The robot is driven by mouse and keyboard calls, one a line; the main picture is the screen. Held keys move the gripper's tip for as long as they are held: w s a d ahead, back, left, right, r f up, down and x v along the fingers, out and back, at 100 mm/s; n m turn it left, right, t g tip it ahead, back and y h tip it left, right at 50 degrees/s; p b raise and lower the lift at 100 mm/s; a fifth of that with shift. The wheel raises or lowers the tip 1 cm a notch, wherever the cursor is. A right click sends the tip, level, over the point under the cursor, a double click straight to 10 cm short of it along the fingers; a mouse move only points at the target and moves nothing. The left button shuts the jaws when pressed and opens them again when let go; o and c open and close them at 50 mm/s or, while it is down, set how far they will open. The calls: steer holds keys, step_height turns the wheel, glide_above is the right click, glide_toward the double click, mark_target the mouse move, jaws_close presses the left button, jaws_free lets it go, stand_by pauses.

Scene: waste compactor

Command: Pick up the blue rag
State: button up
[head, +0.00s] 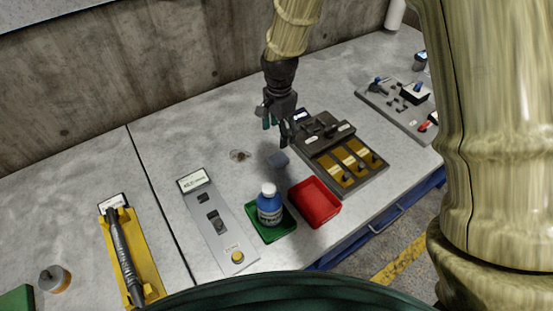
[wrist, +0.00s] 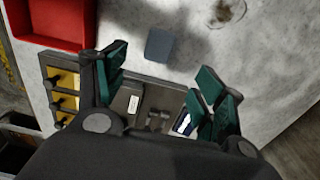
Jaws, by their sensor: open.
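The blue rag (head: 278,160) is a small grey-blue folded square lying flat on the grey table, left of the black panel. It also shows in the wrist view (wrist: 160,45), beyond the fingertips and roughly between them. My gripper (head: 277,133) hangs above the table, a little above and behind the rag in the head view. In the wrist view my gripper (wrist: 160,68) has its green-padded fingers spread wide with nothing between them. The rag is apart from the fingers.
A black panel with yellow slots (head: 340,155) stands close right of the rag. A red tray (head: 315,202) and a green tray (head: 283,230) holding a blue bottle (head: 269,206) are in front. A grey switch panel (head: 217,220) lies left. Bare table surrounds the rag's left side.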

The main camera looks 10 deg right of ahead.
steer(key=p, duration=0.2)
glide_above(279, 157)
steer(key=shift+w+f, duration=0.15)
steer(key=shift+f, duration=2.9)
steer(key=shift+s+f+p, duration=0.2)
steer(key=shift+f+p, duration=0.2)
steer(key=shift+f, duration=0.3)
steer(key=shift+f+p, duration=0.7)
steer(key=shift+f, duration=1.2)
steer(key=shift+c, duration=0.4)
steer(key=c, duration=1.1)
steer(key=shift+r, duration=0.1)
step_height(279, 157, up, 10)
steer(key=b, duration=0.3)
